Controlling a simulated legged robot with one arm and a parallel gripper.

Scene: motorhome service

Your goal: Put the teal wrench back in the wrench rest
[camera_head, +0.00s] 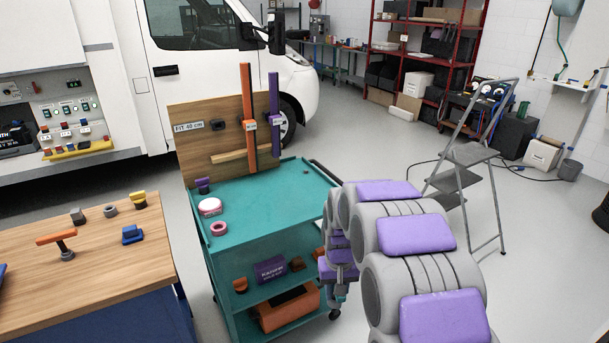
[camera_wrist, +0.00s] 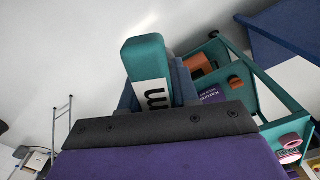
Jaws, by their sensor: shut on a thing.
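The teal wrench (camera_wrist: 147,62) is in my gripper (camera_wrist: 155,92); in the wrist view its blocky teal end stands up between the dark jaws. A white label with a dark letter "m" is on its side. The rest of it is hidden by the jaws and the gripper body. In the head view my gripper (camera_head: 341,277) hangs low, in front of the right side of the teal cart (camera_head: 265,205), and is partly hidden by my arm. I cannot pick out the wrench rest in either view.
A wooden workbench (camera_head: 88,270) with small tools stands at the left. A board (camera_head: 200,145) with upright orange and purple bars rises behind the cart top. A grey stepladder (camera_head: 467,155) stands at the right. The floor between cart and ladder is clear.

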